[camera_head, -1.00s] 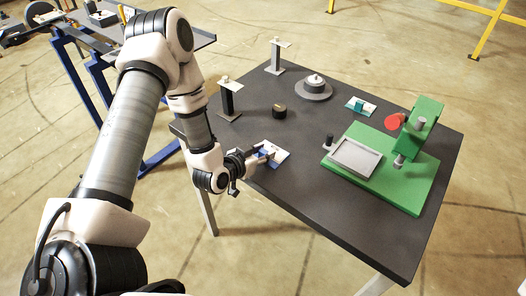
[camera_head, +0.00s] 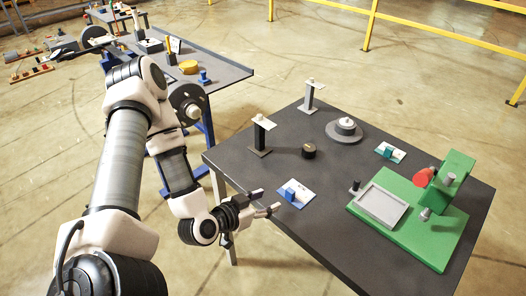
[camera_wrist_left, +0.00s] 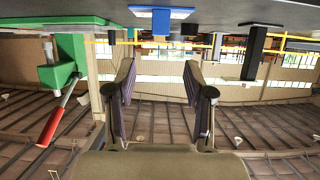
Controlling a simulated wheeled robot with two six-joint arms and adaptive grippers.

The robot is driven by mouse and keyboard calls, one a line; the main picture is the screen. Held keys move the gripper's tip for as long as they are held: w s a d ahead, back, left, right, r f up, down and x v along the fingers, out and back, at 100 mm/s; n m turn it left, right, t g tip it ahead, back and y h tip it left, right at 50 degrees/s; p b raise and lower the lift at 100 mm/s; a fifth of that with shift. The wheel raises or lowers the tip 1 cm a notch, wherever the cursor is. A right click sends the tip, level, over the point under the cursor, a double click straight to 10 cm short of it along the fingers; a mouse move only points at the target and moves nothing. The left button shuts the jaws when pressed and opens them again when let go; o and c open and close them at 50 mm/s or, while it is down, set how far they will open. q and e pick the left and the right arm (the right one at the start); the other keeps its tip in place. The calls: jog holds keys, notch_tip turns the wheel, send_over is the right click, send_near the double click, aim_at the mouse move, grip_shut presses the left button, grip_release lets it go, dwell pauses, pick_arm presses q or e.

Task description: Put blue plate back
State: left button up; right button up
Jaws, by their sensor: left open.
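The blue plate (camera_head: 301,197), a small white plate with an upright blue block on it, lies flat on the dark table (camera_head: 330,245) near its front left edge. It also shows in the left wrist view at the top middle, mostly blue (camera_wrist_left: 176,13). My left gripper (camera_head: 267,200) is open and empty, just left of the plate and apart from it. In the left wrist view its two fingers (camera_wrist_left: 161,82) stand wide apart with nothing between them. My right gripper is not in view.
A similar plate with a teal block (camera_head: 390,152) lies farther back. Two small stands (camera_head: 261,136) (camera_head: 310,97), a black knob (camera_head: 309,151) and a round grey base (camera_head: 344,131) stand behind. A green press (camera_head: 410,225) with a grey tray fills the right side.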

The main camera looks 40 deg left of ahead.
pick_arm(q)
jog(key=s+d+f+g, duration=0.4)
jog(key=s+f+g, duration=0.2)
jog(key=s+f, duration=0.2)
jog(key=s+d+f+n+g+y, duration=0.1)
jog(key=s+d+f+g, duration=0.4)
jog(key=s+f+g, duration=0.2)
jog(key=shift+s+f+g, duration=0.3)
jog(key=shift+s+f, duration=0.55)
jog(key=shift+s, duration=0.4)
jog(key=shift+w+d, duration=0.1)
jog(key=shift+d, duration=0.1)
